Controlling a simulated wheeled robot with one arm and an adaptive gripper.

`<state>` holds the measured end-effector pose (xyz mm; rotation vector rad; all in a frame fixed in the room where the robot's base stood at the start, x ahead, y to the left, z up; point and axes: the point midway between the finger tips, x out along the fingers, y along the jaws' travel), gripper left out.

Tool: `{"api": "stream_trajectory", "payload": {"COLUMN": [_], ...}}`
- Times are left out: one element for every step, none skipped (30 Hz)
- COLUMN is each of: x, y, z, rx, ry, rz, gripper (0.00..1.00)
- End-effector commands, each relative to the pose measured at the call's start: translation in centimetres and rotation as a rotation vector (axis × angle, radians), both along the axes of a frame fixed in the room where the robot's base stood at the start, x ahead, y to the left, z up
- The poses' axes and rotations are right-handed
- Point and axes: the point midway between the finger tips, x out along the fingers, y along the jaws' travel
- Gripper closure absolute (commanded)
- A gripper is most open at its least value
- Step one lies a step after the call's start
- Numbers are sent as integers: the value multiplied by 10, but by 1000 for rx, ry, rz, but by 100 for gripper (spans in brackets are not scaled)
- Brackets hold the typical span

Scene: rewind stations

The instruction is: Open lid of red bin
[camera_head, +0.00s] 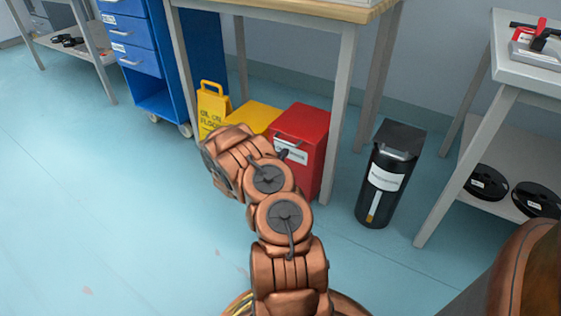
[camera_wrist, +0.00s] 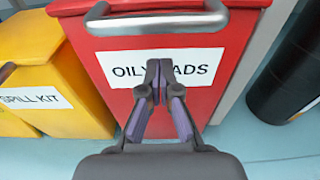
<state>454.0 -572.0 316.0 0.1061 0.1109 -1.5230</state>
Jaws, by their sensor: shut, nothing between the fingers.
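The red bin (camera_head: 314,151) stands on the floor under the wooden-topped table, and its lid looks closed in the head view. In the wrist view the red bin (camera_wrist: 195,121) fills the middle, with a white label reading "OILY ...ADS" partly hidden by my fingers. A grey bar handle (camera_wrist: 157,21) runs across the front of its lid (camera_wrist: 135,4). My gripper (camera_wrist: 158,68) is shut and empty in front of the label, below the handle in the picture. Whether the fingertips touch the bin I cannot tell.
A yellow spill kit bin (camera_wrist: 60,72) stands just left of the red bin. A yellow floor sign (camera_head: 211,105) and a blue drawer cart (camera_head: 137,48) are further left. A black canister (camera_head: 381,178) stands right, past a table leg (camera_head: 342,100). The floor (camera_head: 110,220) at left is clear.

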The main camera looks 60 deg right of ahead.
Motion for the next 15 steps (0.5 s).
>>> {"api": "stream_trajectory", "payload": {"x": [0,-1,-1,-1,-2,-2,-2,-2,-1,-1,-1,-1,0,0,-1], "y": [0,1,2,3,3,4,4,4,5,5,5,6,6,6,7], "z": [4,5,8,9,11,14,16,18,22,24,25,27,28,29,30], "rx": [-1,-1,0,1,2,2,1,1,0,-1,-1,-1,-1,-1,-1], "ry": [0,0,0,1,1,1,1,0,0,-1,-1,-1,-1,-1,-1], "rz": [-1,-1,-2,-2,-2,-2,-3,-3,-2,-2,-2,-1,-1,-1,-1], "gripper": [100,100,100,100,100,100,100,100,100,100,100,100,100,100,100]}}
